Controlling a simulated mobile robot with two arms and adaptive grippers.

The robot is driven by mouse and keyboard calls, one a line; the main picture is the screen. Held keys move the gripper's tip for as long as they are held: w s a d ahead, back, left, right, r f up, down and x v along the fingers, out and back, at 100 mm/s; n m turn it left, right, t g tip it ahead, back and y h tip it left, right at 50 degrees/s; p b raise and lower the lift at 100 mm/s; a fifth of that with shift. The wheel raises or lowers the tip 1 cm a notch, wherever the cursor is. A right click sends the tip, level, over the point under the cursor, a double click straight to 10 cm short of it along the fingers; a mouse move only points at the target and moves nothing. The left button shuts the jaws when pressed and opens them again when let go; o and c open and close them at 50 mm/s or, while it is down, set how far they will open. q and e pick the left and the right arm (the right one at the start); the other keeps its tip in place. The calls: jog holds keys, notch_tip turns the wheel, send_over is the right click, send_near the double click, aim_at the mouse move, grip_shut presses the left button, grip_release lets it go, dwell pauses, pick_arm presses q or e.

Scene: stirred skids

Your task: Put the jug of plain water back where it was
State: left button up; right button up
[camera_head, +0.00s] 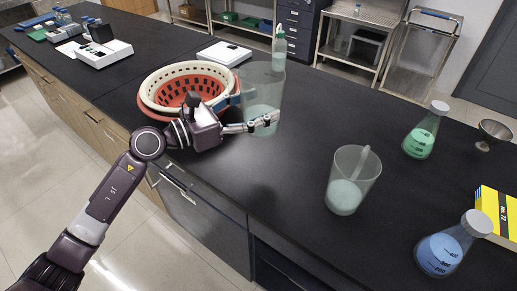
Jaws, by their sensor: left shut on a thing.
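My left gripper (256,112) is shut on a tall clear jug (263,88), which it holds upright with pale liquid in its lower part. A darker patch on the bench nearer me suggests the jug is lifted, but I cannot tell how high. A second clear jug (352,180) stands on the black bench to the right, with pale, cloudy liquid and a rod leaning inside it. My right gripper is not in view.
Stacked white and red baskets (152,97) sit just behind my left gripper. A capped bottle (279,48) stands behind the held jug. A green flask (421,135), a blue flask (445,252), a metal cup (494,131) and a yellow box (497,218) stand right. The bench middle (300,140) is clear.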

aim_at(259, 131)
pick_arm(q)
notch_tip(259, 131, down, 8)
jog(key=shift+r, duration=0.1)
notch_tip(259, 131, down, 5)
jog(key=shift+f+b, duration=0.1)
jog(key=shift+b, duration=0.3)
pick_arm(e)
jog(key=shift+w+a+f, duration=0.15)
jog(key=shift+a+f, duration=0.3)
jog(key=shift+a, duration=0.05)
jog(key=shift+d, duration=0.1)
pick_arm(q)
jog(key=shift+f, duration=0.15)
jog(key=o, duration=1.7)
jog(key=shift+c, duration=0.2)
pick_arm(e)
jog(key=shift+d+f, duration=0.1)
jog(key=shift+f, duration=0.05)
